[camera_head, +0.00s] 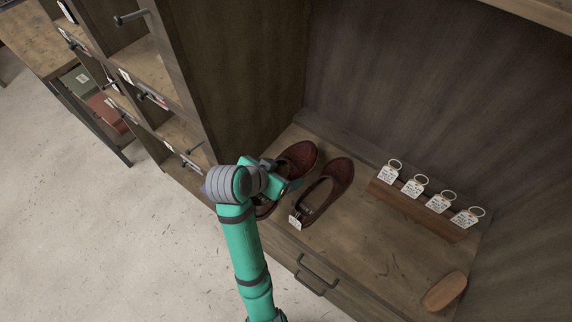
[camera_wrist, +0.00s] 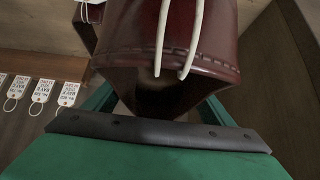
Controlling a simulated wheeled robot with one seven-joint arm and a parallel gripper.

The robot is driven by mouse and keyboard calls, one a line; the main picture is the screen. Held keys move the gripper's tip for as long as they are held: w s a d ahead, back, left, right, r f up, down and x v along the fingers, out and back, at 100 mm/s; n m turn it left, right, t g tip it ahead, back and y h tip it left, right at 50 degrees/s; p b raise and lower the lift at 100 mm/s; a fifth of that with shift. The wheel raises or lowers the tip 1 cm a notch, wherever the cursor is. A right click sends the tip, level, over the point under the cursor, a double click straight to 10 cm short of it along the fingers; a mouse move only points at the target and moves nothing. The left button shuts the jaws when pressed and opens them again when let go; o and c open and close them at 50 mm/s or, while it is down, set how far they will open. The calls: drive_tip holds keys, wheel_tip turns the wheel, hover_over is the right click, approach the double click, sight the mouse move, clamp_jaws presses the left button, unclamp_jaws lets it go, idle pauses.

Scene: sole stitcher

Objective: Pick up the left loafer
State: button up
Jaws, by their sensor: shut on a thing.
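The left loafer (camera_head: 299,157) is dark red-brown and sits on the wooden shelf, partly covered by my gripper and arm. My gripper (camera_head: 283,186) is shut on it. In the wrist view the loafer (camera_wrist: 195,40) fills the upper middle between the green jaws, with stitched leather and two whitish strands across it. Whether it touches the shelf or is slightly raised cannot be told. The right loafer (camera_head: 341,175) lies just to the right, apart from it, with a white tag at its heel.
A wooden block (camera_head: 415,208) with several ringed white tags stands along the shelf's back right. A brown oval piece (camera_head: 444,291) lies at the shelf's front right. The cabinet's side wall (camera_head: 250,75) is close on the left. The shelf middle (camera_head: 385,250) is clear.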

drive_tip(key=shift+s+a+r, duration=0.2)
drive_tip(key=shift+s+r, duration=0.2)
drive_tip(key=shift+s, duration=0.5)
drive_tip(key=shift+s+a+r, duration=0.25)
drive_tip(key=shift+s+r, duration=0.2)
drive_tip(key=shift+s, duration=0.4)
drive_tip(key=shift+s+a+r, duration=0.2)
drive_tip(key=shift+s+r, duration=0.2)
drive_tip(key=shift+s, duration=0.5)
drive_tip(key=shift+s+r, duration=0.1)
drive_tip(key=shift+s, duration=0.1)
